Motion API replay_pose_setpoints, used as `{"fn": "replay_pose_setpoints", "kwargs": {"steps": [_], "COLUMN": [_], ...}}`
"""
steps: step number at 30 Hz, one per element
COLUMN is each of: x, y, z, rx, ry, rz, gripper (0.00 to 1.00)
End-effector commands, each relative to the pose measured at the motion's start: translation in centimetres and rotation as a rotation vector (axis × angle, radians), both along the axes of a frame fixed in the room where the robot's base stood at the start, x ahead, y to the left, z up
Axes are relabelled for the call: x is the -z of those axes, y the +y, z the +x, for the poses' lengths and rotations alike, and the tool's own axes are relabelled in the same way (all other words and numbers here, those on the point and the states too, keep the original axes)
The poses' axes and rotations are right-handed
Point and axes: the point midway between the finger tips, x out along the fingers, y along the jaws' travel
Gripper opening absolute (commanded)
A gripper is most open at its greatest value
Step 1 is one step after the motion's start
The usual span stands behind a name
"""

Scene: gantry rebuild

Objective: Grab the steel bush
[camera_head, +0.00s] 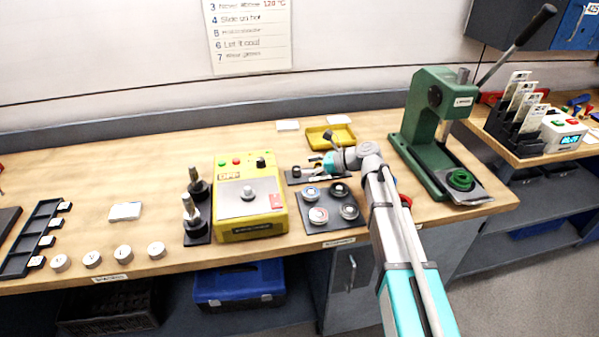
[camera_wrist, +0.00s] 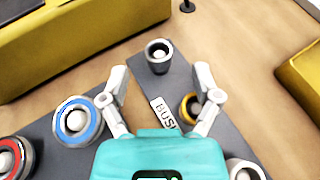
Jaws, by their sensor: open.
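The steel bush (camera_wrist: 150,66) appears to be the dark grey hollow cylinder standing upright on the far end of a dark plate (camera_wrist: 178,75) labelled "BUSH" in the wrist view. A lighter peg top shows inside it. My gripper (camera_wrist: 162,82) is open and empty, pointing at the bush, which stands just beyond and between the two fingertips. I see no contact. A brass-coloured ring (camera_wrist: 184,110) sits on the same plate beside the right finger. In the head view my gripper (camera_head: 317,167) is over this small plate, and the bush (camera_head: 296,172) is small there.
The yellow press box (camera_head: 250,222) stands close on the left. A dark board (camera_head: 318,225) with blue-ringed, red-ringed and grey round parts lies nearer the front edge. A yellow tray (camera_head: 345,142) is behind, and a green arbor press (camera_head: 418,130) stands to the right.

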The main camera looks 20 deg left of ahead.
Motion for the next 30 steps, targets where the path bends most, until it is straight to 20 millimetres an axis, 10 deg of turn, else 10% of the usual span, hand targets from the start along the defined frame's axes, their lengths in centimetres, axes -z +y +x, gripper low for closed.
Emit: {"fn": "replay_pose_setpoints", "kwargs": {"steps": [10,28,30], "x": [1.5,1.5,1.5], "y": [3.4,3.6,3.6], "z": [-0.1,-0.1,-0.1], "rx": [0.001,0.002,0.002], "ry": [0.0,-0.001,-0.001], "rz": [-0.001,-0.001,-0.001], "gripper": [0.81,0.81,0.7]}}
